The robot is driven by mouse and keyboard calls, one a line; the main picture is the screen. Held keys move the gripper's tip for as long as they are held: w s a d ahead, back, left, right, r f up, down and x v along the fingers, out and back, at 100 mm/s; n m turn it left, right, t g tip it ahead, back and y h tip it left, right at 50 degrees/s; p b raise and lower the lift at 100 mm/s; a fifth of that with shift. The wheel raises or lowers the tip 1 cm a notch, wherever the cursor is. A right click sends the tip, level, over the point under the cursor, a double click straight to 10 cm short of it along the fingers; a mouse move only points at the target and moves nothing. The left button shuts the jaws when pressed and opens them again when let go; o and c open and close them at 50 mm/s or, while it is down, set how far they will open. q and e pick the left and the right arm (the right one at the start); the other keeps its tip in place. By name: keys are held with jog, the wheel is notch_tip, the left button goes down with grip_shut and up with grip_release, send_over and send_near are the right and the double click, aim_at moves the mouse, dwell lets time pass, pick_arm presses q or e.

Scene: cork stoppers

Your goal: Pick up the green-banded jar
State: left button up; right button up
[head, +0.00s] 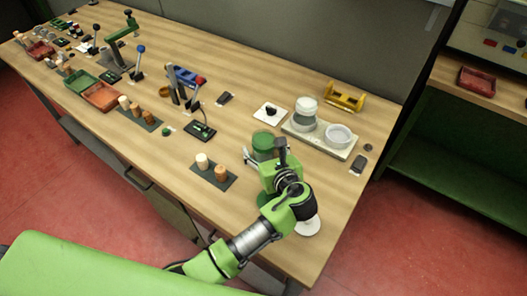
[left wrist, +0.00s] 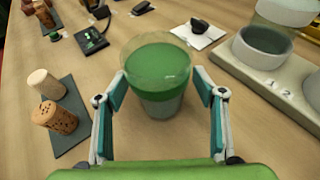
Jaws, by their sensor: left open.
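The green-banded jar (head: 264,142) stands upright on the wooden table, partly hidden by my left gripper in the head view. In the left wrist view the jar (left wrist: 158,72) shows a clear rim, a wide green band and a greyish lower part. My left gripper (left wrist: 160,88) is open, with one finger on each side of the jar and a small gap seen at each side. In the head view my left gripper (head: 274,162) is at the near side of the jar. My right gripper is in neither view.
A white card (head: 263,118) with a black piece lies behind. Bare wood surrounds the jar.

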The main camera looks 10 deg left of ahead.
pick_arm(q)
jog(key=c, duration=1.5)
jog(key=shift+r, duration=0.15)
